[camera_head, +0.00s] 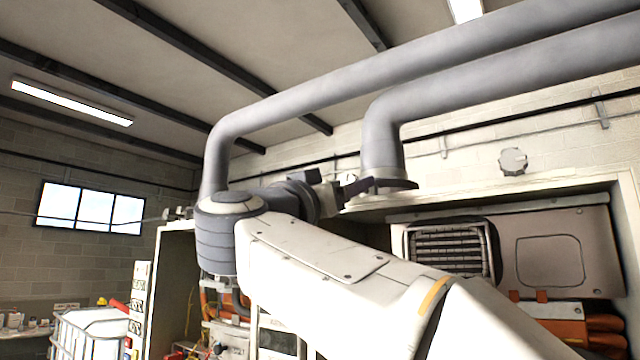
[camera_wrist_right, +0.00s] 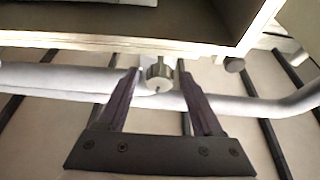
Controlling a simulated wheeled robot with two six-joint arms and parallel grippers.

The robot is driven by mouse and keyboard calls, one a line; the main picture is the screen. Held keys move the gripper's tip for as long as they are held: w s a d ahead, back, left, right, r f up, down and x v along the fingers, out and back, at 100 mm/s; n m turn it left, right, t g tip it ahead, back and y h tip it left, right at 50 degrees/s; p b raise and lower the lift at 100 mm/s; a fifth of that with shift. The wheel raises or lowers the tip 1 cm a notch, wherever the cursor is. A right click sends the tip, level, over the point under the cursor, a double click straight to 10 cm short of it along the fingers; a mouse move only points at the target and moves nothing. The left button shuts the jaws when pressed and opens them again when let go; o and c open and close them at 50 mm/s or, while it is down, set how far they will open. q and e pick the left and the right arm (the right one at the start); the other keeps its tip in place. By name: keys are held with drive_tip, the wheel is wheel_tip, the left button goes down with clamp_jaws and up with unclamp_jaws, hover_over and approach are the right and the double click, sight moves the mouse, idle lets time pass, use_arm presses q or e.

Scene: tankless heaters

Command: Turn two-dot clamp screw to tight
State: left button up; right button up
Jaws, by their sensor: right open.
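A short round metal screw head (camera_wrist_right: 158,77) shows in the right wrist view, just below the pale edge of a cabinet. It appears between the fingertips of my right gripper (camera_wrist_right: 157,69), which is open with a gap on each side. I cannot tell how deep the screw sits between the fingers, and no two-dot mark is readable. In the head view my right gripper (camera_head: 361,189) is at the cabinet top, beside the flange of a grey pipe. The screw cannot be made out there. My left gripper is not in view.
Two thick grey pipes (camera_head: 400,72) run overhead and bend down beside my right arm. An open cabinet (camera_head: 615,215) with a grille (camera_head: 449,252) stands behind the arm. A round knob (camera_head: 513,161) is on the wall. A caged white tank (camera_head: 90,335) stands at lower left.

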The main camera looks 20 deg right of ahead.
drive_tip(key=shift+x, duration=0.95)
clamp_jaws()
drive_tip(key=shift+m+g, duration=0.3)
drive_tip(key=shift+m, duration=0.1)
drive_tip(key=m+g+h+p, duration=0.1)
drive_tip(key=m+g, duration=0.1)
drive_tip(key=m, duration=0.2)
drive_tip(key=shift+m, duration=0.3)
drive_tip(key=shift+m+g+h+p, duration=0.45)
drive_tip(key=shift+m+g, duration=0.65)
drive_tip(key=shift+m, duration=1.1)
